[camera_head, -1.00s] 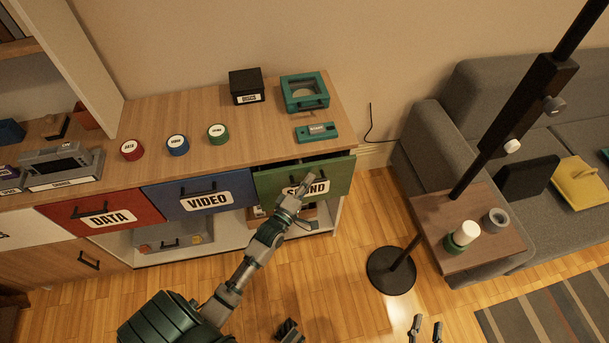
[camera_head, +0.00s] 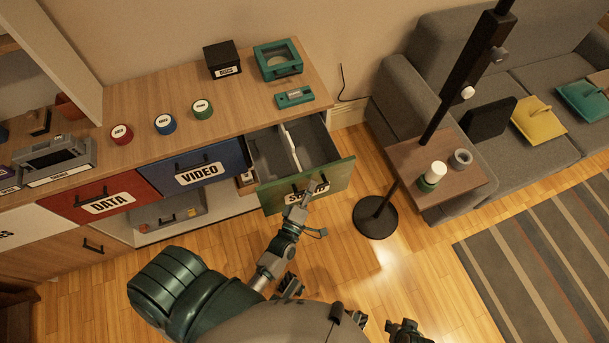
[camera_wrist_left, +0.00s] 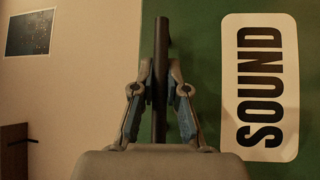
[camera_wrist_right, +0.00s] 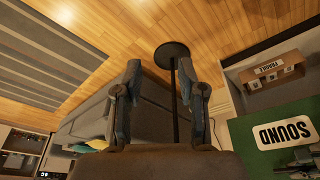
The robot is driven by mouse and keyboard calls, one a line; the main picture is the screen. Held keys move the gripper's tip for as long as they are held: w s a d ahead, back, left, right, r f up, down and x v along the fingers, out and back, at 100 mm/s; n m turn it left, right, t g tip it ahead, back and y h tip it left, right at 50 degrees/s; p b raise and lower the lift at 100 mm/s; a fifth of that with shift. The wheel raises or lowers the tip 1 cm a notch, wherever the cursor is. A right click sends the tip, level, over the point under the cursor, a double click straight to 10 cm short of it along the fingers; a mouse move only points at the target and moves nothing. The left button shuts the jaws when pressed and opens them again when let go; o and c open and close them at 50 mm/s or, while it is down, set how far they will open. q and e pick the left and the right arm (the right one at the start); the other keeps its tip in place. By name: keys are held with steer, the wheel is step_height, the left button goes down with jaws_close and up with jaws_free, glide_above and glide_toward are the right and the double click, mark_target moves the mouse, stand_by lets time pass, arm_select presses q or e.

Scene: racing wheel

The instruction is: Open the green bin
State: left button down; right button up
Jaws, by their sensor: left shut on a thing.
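The green bin (camera_head: 334,181), a drawer labelled SOUND, is pulled out from the cabinet, and its grey inside with a white divider shows in the head view. My left gripper (camera_head: 306,197) is at its front. In the left wrist view, my left gripper (camera_wrist_left: 160,92) is shut on the black handle (camera_wrist_left: 161,60), with the green front (camera_wrist_left: 212,50) and its SOUND label close behind. My right gripper (camera_wrist_right: 158,80) has its fingers apart and empty in the right wrist view, away from the green front (camera_wrist_right: 255,165).
The blue VIDEO drawer (camera_head: 216,182) and red DATA drawer (camera_head: 125,187) are shut on the left. A black lamp base (camera_head: 376,219) and a side table (camera_head: 416,158) stand to the right. The floor before the bin is partly clear.

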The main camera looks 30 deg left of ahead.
arm_select(q)
steer(key=shift+s+d+f+p, duration=0.25)
steer(key=shift+s+d+p, duration=0.05)
steer(key=shift+s+d, duration=0.9)
arm_select(e)
steer(key=shift+s+x, duration=0.2)
steer(key=shift+x, duration=0.7)
steer(key=shift+f, duration=0.15)
arm_select(q)
steer(key=c, duration=1.2)
jaws_free()
steer(key=shift+w, duration=0.1)
steer(key=shift+c, duration=0.2)
steer(key=shift+o, duration=0.3)
steer(key=shift+w, duration=0.1)
steer(key=shift+r, duration=0.1)
steer(key=s+f, duration=0.1)
steer(key=s, duration=1.1)
steer(key=shift+d+f, duration=0.4)
